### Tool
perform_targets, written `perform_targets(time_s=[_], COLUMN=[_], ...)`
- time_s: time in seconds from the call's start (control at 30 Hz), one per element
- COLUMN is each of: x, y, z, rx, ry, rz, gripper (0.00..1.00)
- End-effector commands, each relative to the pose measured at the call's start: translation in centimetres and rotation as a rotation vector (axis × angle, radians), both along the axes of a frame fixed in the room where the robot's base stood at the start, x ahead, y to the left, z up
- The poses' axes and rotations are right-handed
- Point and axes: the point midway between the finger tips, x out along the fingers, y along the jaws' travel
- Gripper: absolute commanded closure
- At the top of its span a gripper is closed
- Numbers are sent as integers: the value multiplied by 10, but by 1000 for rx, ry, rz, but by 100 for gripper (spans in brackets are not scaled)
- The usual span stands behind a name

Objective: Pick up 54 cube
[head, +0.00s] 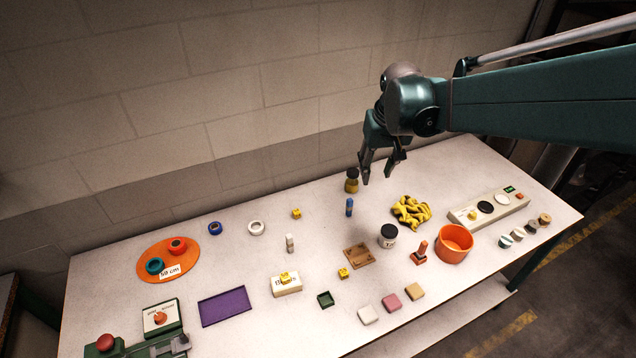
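Small yellow cubes with dark markings lie on the white table. One yellow cube (297,213) is toward the back, left of the blue upright object. A second yellow cube (344,272) is near the middle, by the brown wooden board. A third yellow cube (284,278) sits on or against a cream labelled block. The markings are too small to read, so I cannot tell which is 54. My gripper (378,178) is open and empty, pointing down above the back of the table, to the right of all these cubes.
Near my gripper are a dark-topped jar (352,181), a blue upright object (349,207) and a yellow bunched heap (411,212). A black-lidded jar (388,238), a brown board (359,256) and an orange bucket (454,244) stand nearer. Bare tabletop surrounds the back cube.

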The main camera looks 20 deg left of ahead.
Motion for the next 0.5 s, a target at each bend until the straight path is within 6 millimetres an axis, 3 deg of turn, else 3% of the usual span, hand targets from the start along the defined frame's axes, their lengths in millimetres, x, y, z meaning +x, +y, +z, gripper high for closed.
perform_targets(time_s=[0.5], x=[31], y=[108], z=[-71], rx=[-45], ry=[78], rz=[116], gripper=[66])
